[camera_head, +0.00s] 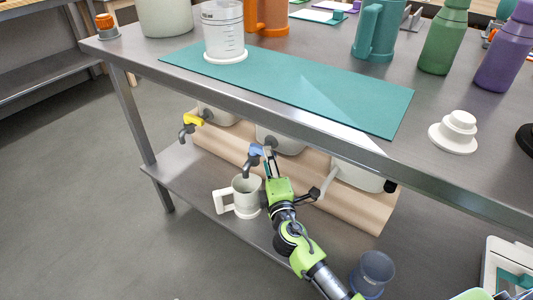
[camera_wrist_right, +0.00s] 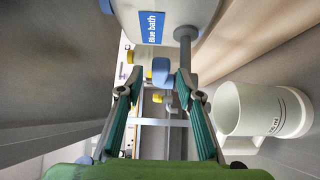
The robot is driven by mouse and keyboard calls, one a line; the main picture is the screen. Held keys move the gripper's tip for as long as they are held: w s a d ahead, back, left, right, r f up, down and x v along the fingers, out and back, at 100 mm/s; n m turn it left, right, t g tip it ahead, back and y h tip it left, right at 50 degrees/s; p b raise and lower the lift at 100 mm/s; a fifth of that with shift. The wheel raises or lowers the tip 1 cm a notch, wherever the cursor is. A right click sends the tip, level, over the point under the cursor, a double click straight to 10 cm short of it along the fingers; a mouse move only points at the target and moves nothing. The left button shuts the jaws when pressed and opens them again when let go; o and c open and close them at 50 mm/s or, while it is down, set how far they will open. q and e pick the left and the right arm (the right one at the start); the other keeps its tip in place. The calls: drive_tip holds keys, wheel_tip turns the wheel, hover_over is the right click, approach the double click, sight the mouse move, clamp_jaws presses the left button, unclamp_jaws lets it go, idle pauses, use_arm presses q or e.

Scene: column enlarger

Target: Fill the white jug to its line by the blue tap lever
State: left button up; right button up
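The white jug (camera_head: 247,196) stands upright on the lower shelf, its handle to the left, under the blue tap. In the right wrist view the jug (camera_wrist_right: 255,108) lies on its side in the picture, at the right, with dark markings. The blue tap lever (camera_head: 256,150) sits on the middle tank's tap; in the wrist view the lever (camera_wrist_right: 162,71) is just beyond and between my fingertips. My right gripper (camera_head: 268,163) is open beside the lever; its teal fingers (camera_wrist_right: 158,84) are apart with nothing clearly gripped. I see no liquid stream, and the jug's fill level is hidden. My left gripper is not in view.
A yellow tap lever (camera_head: 193,119) is left of the blue one. A dark tap (camera_head: 315,193) is to the right. The table edge (camera_head: 270,117) overhangs the taps. A bluish cup (camera_head: 372,272) stands at lower right.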

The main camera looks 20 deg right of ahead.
sight(262, 153)
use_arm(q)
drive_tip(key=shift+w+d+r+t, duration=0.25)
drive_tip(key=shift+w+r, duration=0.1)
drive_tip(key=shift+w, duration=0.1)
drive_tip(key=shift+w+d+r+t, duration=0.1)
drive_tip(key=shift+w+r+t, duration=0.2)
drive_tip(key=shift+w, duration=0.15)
use_arm(e)
drive_tip(key=shift+w+d, duration=0.15)
drive_tip(key=shift+w, duration=0.8)
drive_tip(key=shift+w+d, duration=0.1)
drive_tip(key=shift+w, duration=0.8)
